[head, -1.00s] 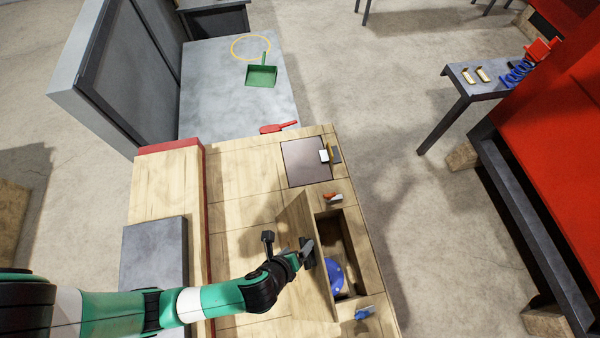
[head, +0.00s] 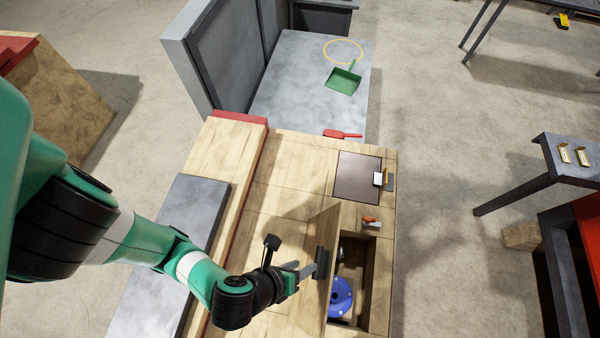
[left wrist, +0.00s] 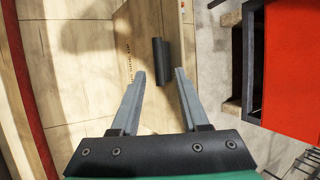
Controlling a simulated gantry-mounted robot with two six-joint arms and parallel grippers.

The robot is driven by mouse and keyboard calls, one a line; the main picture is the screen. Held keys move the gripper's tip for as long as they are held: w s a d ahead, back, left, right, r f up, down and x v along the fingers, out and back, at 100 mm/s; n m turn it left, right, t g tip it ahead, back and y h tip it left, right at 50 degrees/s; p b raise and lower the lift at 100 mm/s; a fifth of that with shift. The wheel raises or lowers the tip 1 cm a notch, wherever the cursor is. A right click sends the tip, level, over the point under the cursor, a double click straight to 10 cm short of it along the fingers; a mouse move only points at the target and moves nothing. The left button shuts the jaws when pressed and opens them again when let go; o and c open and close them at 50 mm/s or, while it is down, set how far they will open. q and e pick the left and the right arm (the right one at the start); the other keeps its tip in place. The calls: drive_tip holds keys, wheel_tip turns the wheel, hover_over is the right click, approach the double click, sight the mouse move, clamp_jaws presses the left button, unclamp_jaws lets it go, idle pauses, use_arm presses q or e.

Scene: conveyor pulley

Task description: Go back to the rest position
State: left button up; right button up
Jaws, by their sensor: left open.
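My left arm reaches in from the left in the head view. Its gripper (head: 308,270) is over the wooden workbench (head: 270,225), close to the dark handle (head: 321,262) on a raised wooden lid (head: 318,225). In the left wrist view the gripper (left wrist: 158,82) is open and its two grey fingers stand apart with nothing between them. The dark handle (left wrist: 160,65) lies beyond the fingertips there, and I cannot tell the exact gap. A blue round part (head: 340,296) sits in the open compartment beside the lid. My right gripper is not in view.
A red-and-white item (head: 370,221) lies by the compartment. A dark square plate (head: 356,178) is set in the bench. A green dustpan (head: 343,80) and a red brush (head: 342,134) lie farther back. A grey table (head: 570,160) stands right, with open floor between.

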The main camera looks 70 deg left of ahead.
use_arm(q)
drive_tip(key=shift+s+r, duration=0.1)
drive_tip(key=shift+r, duration=0.25)
idle(0.3)
